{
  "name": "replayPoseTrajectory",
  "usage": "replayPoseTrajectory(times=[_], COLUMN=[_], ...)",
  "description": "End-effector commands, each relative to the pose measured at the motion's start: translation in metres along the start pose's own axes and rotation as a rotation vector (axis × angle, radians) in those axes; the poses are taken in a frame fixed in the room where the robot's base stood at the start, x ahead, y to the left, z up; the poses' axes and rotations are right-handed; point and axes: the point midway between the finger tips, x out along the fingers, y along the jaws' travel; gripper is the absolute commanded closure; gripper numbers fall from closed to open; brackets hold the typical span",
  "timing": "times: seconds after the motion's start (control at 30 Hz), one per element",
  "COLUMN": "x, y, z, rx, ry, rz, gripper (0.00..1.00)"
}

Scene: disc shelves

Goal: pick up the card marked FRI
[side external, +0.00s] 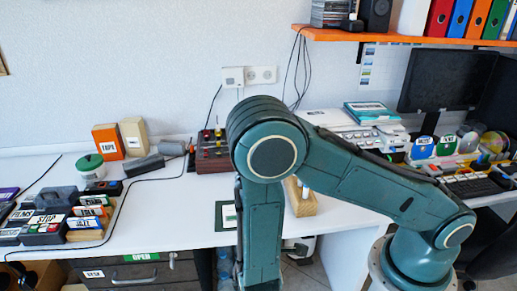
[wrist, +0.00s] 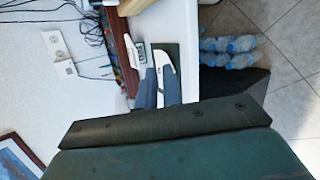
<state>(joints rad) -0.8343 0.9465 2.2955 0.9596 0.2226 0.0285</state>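I cannot read FRI on any card in view. Two small upright cards, one blue (side external: 422,148) and one green (side external: 447,145), stand at the right end of the desk; their lettering is too small to read surely. A green-edged card (side external: 228,216) lies flat near the desk's front edge, partly behind my arm. My gripper (wrist: 158,75) shows in the wrist view as two blue-grey fingers close together above the desk edge. A pale piece with a dark label (wrist: 135,53) shows by the fingertips; whether they touch it is unclear. The side view hides my gripper behind my arm.
An orange TAPE box (side external: 108,141) and a red-brown control box (side external: 213,152) stand at the back. The left middle of the desk (side external: 160,215) is mostly clear.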

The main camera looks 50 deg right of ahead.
Motion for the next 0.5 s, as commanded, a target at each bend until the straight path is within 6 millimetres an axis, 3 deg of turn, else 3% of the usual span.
replayPoseTrajectory(times=[0.2, 0.5], x=[0.009, 0.014], y=[-0.027, -0.044], z=[-0.008, -0.015], rx=[-0.144, -0.248], ry=[0.057, 0.112], rz=[0.134, 0.235], gripper=[0.92, 0.92])
